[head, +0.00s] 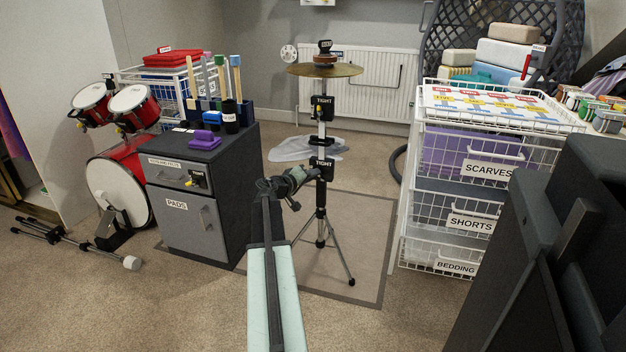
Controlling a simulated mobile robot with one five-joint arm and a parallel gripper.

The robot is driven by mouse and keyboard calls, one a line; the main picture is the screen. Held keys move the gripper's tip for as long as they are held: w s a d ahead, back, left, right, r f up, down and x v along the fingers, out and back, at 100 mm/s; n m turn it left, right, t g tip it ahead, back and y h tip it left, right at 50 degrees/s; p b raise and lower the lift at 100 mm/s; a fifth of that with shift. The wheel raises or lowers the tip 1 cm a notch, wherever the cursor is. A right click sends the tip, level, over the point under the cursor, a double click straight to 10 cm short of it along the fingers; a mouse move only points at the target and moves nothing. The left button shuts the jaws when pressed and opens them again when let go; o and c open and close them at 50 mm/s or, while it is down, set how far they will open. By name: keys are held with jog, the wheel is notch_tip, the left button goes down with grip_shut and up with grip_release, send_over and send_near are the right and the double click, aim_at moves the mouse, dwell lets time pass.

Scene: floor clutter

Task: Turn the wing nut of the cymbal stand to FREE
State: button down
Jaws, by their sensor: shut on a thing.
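The cymbal stand (321,200) stands upright on its tripod legs in the middle of the head view, with a brass cymbal (325,70) on top. Black TIGHT labels show at the middle collar (322,107) and the lower collar (321,168); a small black tag at the top is too small to read. My gripper (311,175) is at the left side of the lower collar, just below its TIGHT label. It is shut on the wing nut there, which its jaws mostly hide. I cannot make out the nut's angle.
A dark cabinet (206,216) labelled PADS stands left of my arm, before a red drum kit (118,185). White wire drawers (420,150) stand right of the stand. A black object (560,260) fills the lower right. Carpet is open in front.

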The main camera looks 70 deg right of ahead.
jog(key=shift+n, duration=0.3)
dwell(0.4)
jog(key=c, duration=1.5)
grip_release()
jog(key=shift+a, duration=0.1)
jog(key=p+v, duration=0.1)
jog(key=v, duration=0.6)
jog(key=shift+w+a+f, duration=0.1)
jog(key=shift+w+a, duration=0.1)
jog(key=shift+a, duration=0.05)
